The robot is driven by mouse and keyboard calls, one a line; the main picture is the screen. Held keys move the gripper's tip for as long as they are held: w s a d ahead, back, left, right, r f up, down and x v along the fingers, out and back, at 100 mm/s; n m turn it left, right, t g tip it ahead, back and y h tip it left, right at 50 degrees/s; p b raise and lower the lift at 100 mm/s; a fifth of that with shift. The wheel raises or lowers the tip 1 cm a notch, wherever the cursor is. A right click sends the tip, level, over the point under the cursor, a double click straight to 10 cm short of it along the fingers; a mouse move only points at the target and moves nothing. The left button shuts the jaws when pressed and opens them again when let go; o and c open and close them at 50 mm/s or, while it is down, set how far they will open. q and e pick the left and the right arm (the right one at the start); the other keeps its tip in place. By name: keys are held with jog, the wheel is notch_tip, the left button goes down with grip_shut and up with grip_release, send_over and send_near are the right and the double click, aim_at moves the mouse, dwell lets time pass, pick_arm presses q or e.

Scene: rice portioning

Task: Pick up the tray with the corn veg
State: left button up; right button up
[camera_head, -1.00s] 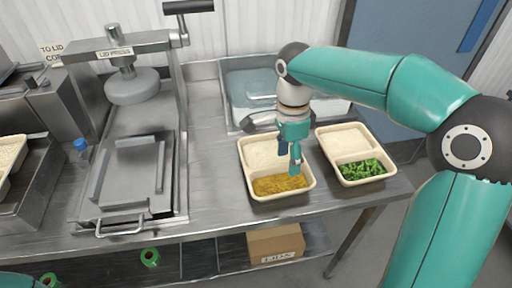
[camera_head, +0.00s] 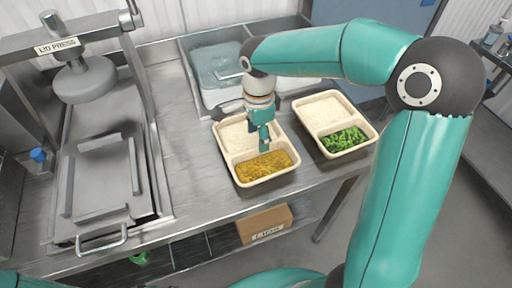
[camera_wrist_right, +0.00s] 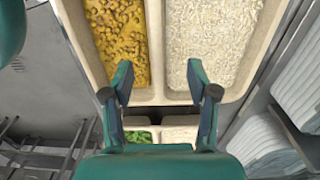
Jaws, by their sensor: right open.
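The tray with the corn veg (camera_head: 234,181) stands on the steel table, with yellow corn (camera_head: 264,165) in its front compartment and white rice (camera_head: 238,135) in the back one. My right gripper (camera_head: 264,148) hangs over this tray, near the divider in the head view. In the right wrist view my right gripper (camera_wrist_right: 161,88) is open, its two fingers apart at the tray's edge, with nothing visible between them but the rim and the background. The corn (camera_wrist_right: 119,35) and rice (camera_wrist_right: 208,40) compartments lie beyond the fingertips. I cannot tell whether the fingers touch the rim. My left gripper is not in view.
A second tray (camera_head: 345,157) with green vegetables and rice stands just right of the corn tray. A lid press (camera_head: 85,80) stands at the left. A clear bin (camera_head: 207,85) sits behind. A cardboard box (camera_head: 264,224) is on the lower shelf.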

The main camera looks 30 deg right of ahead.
aim_at(257, 147)
jog(key=shift+s+a+f+p, duration=0.1)
jog(key=shift+f+p, duration=0.2)
jog(key=shift+f, duration=1.15)
jog(key=shift+a+f+p, duration=0.1)
jog(key=shift+f+p, duration=0.2)
jog(key=shift+f, duration=1.15)
jog(key=shift+c, duration=0.3)
grip_shut()
